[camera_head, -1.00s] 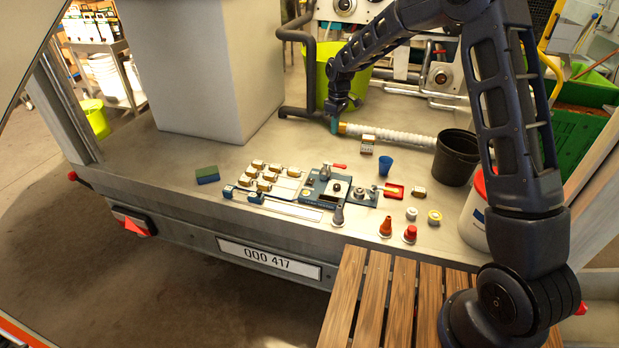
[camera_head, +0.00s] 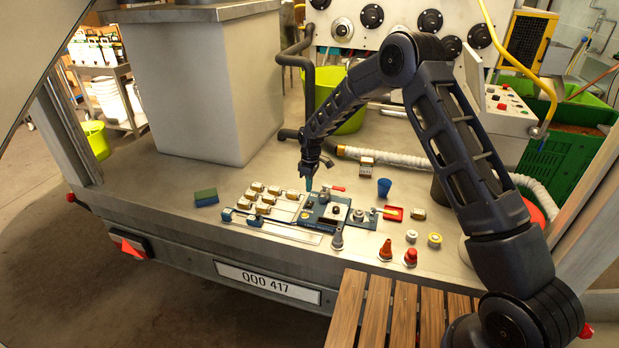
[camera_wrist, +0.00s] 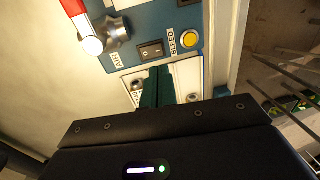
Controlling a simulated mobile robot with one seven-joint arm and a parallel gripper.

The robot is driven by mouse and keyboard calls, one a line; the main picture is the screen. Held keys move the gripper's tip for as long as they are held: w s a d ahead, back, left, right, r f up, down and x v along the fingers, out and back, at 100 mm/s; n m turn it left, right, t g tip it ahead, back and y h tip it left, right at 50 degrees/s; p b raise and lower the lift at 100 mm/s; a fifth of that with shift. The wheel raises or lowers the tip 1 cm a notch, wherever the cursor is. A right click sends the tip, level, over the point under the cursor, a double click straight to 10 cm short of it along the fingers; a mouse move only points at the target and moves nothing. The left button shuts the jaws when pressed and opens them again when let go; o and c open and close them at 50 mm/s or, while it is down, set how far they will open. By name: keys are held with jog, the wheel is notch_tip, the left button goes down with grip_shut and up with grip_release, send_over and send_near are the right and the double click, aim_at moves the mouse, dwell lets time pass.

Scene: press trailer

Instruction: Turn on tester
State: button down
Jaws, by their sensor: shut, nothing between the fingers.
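The tester is a blue-framed unit (camera_head: 326,222) on the trailer bed in the head view. In the wrist view its blue panel carries a black rocker switch (camera_wrist: 151,50), a yellow button (camera_wrist: 190,41) beside the label BLEED, and a metal valve with a red-and-white handle (camera_wrist: 88,30) near the label AIR. My gripper (camera_head: 309,187) is over the tester's back left part, fingers pointing down. In the wrist view the green fingers (camera_wrist: 158,84) are shut and empty, with their tips near the rocker switch. I cannot tell whether they touch the panel. The switch's on or off position is unclear.
Several gold-and-white blocks (camera_head: 268,190) sit left of the tester. A large grey box (camera_head: 200,100) rises behind left. A white hose (camera_head: 400,158) lies behind.

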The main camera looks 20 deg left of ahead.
aim_at(308, 206)
jog(key=shift+s+f, duration=0.2)
jog(key=shift+f, duration=1.5)
jog(key=shift+s+f, duration=0.2)
jog(key=shift+f, duration=1.5)
jog(key=shift+s+f, duration=0.1)
